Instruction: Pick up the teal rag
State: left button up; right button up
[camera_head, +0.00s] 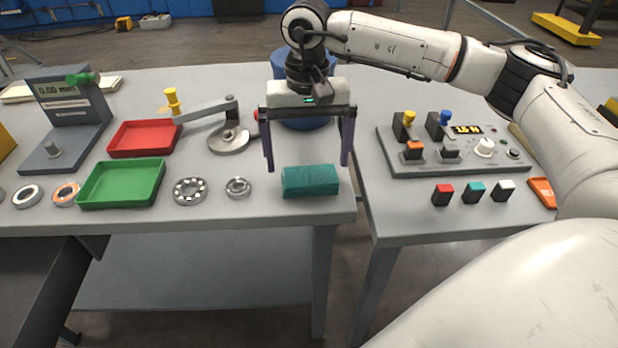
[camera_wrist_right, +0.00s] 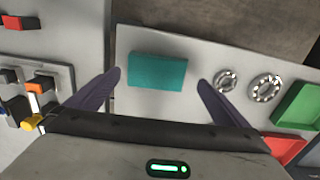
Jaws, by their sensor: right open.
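The teal rag (camera_head: 310,181) is a folded, flat block lying near the front right corner of the left table. In the right wrist view the rag (camera_wrist_right: 157,72) lies ahead of the fingertips, between their lines. My right gripper (camera_head: 309,164) is open and empty, pointing down above and slightly behind the rag. Its two dark fingers also show in the right wrist view (camera_wrist_right: 158,78), spread wider than the rag and apart from it. My left gripper is not in view.
Bearing rings (camera_head: 190,191) and a green tray (camera_head: 122,184) lie left of the rag. A blue round object (camera_head: 302,122) stands behind the gripper. A gap separates the left table (camera_head: 250,210) from the right table, which holds a control panel (camera_head: 455,150) and small colored blocks.

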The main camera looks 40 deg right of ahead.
aim_at(309, 175)
jog(key=f, duration=0.3)
jog(key=f+p, duration=0.1)
jog(key=f, duration=0.1)
jog(key=shift+w+d+f, duration=0.1)
jog(key=shift+w+d, duration=0.05)
jog(key=shift+d, duration=0.15)
jog(key=shift+c, duration=0.4)
jog(key=c, duration=0.8)
notch_tip(309, 175, up, 10)
jog(key=shift+r+b, duration=0.1)
jog(key=shift+b, duration=0.4)
